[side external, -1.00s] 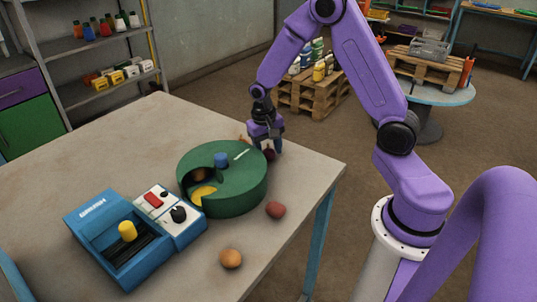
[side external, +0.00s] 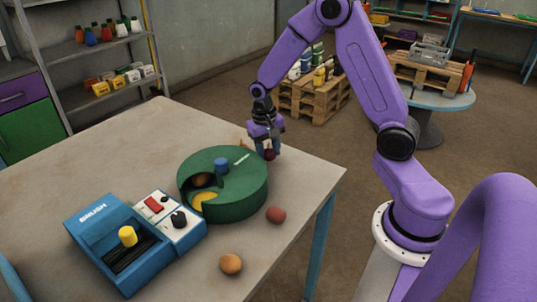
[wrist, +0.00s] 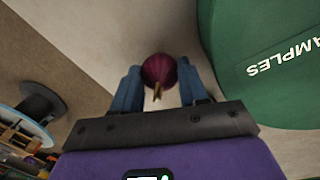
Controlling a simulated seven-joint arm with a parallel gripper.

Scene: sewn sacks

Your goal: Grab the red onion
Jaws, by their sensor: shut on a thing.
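The red onion (side external: 270,155) is dark purple-red and round, at the far right of the table behind the green drum. In the wrist view the onion (wrist: 160,71) sits between my two blue fingers, its dry stem end facing the camera. My gripper (wrist: 158,85) points down from above and is shut on it, with a finger on each side. In the side view my gripper (side external: 267,150) partly hides the onion's top. I cannot tell whether the onion touches the table.
The green round drum (side external: 240,195) stands close beside the onion, with food pieces in its opening. A reddish round item (side external: 275,214) and an orange-brown one (side external: 231,264) lie nearer. A blue control box (side external: 125,240) stands at left. The table edge is close on the right.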

